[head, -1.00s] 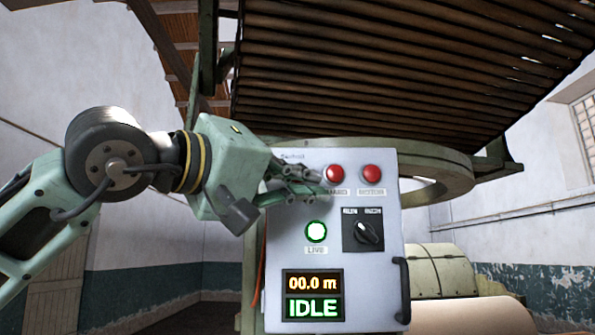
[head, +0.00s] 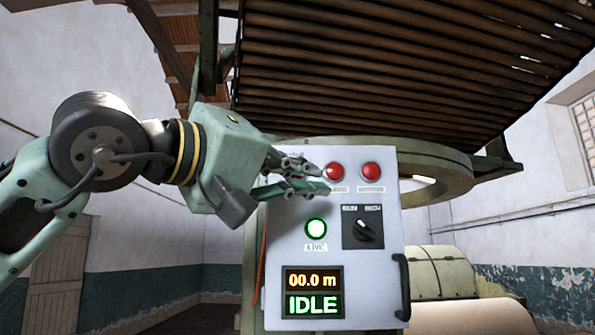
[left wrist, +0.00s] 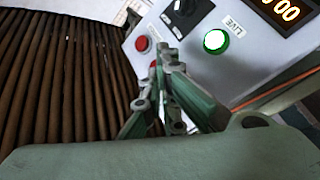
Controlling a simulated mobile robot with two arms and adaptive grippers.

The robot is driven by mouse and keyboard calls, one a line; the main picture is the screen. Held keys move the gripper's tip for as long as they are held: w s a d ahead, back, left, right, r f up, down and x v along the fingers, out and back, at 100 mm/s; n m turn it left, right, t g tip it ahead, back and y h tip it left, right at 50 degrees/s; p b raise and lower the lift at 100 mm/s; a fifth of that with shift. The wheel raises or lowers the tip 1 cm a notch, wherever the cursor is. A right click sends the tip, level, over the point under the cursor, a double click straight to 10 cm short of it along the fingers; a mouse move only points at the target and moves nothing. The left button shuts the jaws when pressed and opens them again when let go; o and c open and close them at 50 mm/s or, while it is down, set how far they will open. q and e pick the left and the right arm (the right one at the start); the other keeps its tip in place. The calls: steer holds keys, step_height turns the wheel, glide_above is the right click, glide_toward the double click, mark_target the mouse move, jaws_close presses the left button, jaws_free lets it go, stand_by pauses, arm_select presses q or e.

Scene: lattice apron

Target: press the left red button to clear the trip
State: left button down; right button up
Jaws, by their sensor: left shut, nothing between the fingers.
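The left red button (head: 335,172) is on the upper part of the grey control panel (head: 285,245), beside a second red button (head: 371,171). My left gripper (head: 322,179) is shut and empty, its fingertips just left of and slightly below the left button in the head view. I cannot tell whether they touch it. In the left wrist view the left button (left wrist: 153,64) is partly hidden behind the fingers (left wrist: 165,85); the other red button (left wrist: 141,43) shows clear. My right gripper is not in view.
Below the buttons are a lit green lamp (head: 316,229) and a black rotary switch (head: 363,230). The display (head: 313,293) reads 00.0 m and IDLE. A dark handle (head: 402,287) is on the panel's right side. Brown slats (head: 390,80) hang over the panel.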

arm_select(q)
steer(key=shift+s, duration=0.15)
steer(key=s+b, duration=0.1)
steer(key=s, duration=0.3)
steer(key=shift+s+b, duration=0.35)
stand_by(0.7)
